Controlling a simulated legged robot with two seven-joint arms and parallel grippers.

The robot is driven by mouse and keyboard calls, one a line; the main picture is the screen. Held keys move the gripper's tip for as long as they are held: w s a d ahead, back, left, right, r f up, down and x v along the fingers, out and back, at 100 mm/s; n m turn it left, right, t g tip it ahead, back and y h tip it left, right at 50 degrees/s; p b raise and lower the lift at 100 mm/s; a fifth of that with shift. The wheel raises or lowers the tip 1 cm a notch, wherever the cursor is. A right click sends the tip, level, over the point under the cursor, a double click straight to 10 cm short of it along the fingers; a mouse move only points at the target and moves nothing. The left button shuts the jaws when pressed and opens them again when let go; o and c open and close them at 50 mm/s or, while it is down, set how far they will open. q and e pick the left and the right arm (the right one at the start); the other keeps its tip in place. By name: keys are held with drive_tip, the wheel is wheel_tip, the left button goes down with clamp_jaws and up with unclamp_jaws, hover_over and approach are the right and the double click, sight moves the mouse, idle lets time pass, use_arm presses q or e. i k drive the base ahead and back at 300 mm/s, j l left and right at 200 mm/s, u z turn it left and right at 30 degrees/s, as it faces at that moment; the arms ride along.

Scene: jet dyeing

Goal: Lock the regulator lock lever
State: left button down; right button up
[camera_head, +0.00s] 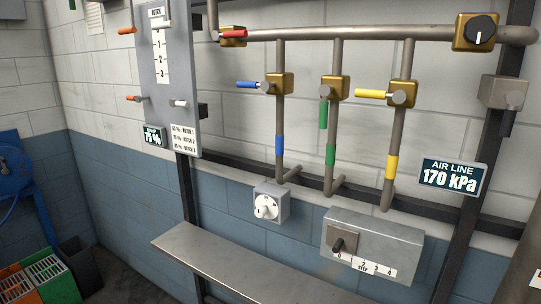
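A brass block with a black round knob (481,31), likely the regulator, sits at the right end of the top pipe; the knob's white mark stands near vertical. Below it, a grey box (502,92) on the dark post carries a round hub with a short dark lever (507,123) pointing down. This looks like the lock lever, but no label on it is readable. A display (452,176) beside it reads AIR LINE 170 kPa. Neither of my grippers is in view.
Pipes carry valves with red (234,34), blue (248,84), green (323,114) and yellow (371,94) handles. A white dial box (270,203), a grey step selector box (372,245) and a motor panel (166,70) are mounted nearby. A metal shelf (235,265) juts out below.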

sight(508, 121)
drive_tip(key=z, duration=1.25)
drive_tip(key=l+z, duration=0.35)
drive_tip(key=k+j, duration=0.05)
drive_tip(key=j, duration=0.05)
